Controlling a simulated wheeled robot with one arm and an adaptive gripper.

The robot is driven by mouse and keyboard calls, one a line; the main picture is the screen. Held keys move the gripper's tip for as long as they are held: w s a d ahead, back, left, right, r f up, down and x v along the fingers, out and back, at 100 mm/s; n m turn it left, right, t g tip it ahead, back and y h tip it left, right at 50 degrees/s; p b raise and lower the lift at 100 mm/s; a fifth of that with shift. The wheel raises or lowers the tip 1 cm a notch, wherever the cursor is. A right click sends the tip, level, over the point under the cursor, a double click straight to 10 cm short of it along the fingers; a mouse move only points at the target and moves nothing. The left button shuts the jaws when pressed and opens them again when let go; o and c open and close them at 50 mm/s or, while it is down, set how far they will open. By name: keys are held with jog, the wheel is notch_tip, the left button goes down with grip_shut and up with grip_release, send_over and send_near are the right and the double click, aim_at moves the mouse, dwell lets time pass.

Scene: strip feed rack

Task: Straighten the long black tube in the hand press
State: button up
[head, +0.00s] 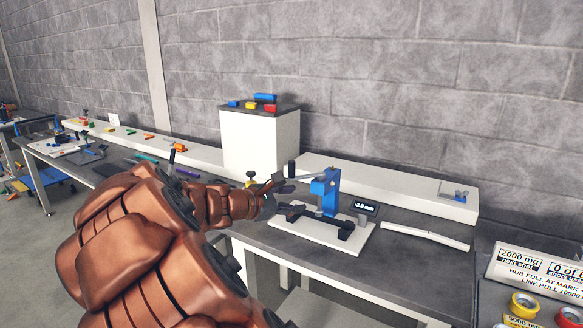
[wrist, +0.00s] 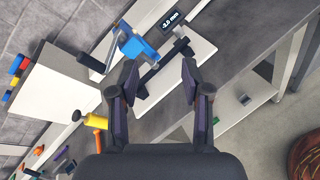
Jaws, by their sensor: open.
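The hand press (head: 328,190) is blue and stands on a white base plate (head: 282,227) on the grey bench. It also shows in the wrist view (wrist: 136,46). A long dark bar (wrist: 163,67), which looks like the black tube, lies across the press's black supports; I cannot clearly separate it from them or tell any bend. A small display (head: 365,208) beside the press reads about -2.0 mm. My gripper (head: 283,197) is open and empty at the press's left side. In the wrist view its fingers (wrist: 160,75) are spread apart, pointing at the base plate and dark bar.
A white channel-like strip (head: 425,235) lies on the bench right of the press. A white box (head: 262,142) with coloured blocks stands behind left. A yellow-and-black tool (wrist: 97,118) is near my gripper. A low white ledge (head: 390,188) runs behind the press.

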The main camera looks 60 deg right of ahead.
aim_at(290, 167)
jog(key=w+d+n+t+h, duration=0.3)
jog(key=w+d+n+h, duration=0.1)
jog(key=w+d+n, duration=0.6)
jog(key=shift+m, duration=0.3)
jog(key=shift+w+d+r+p, duration=0.15)
jog(key=shift+d+p, duration=0.45)
jog(key=shift+d, duration=1.05)
jog(key=shift+w+d+r+p, duration=0.15)
jog(key=shift+d+p, duration=0.4)
jog(key=shift+d, duration=1.05)
grip_shut()
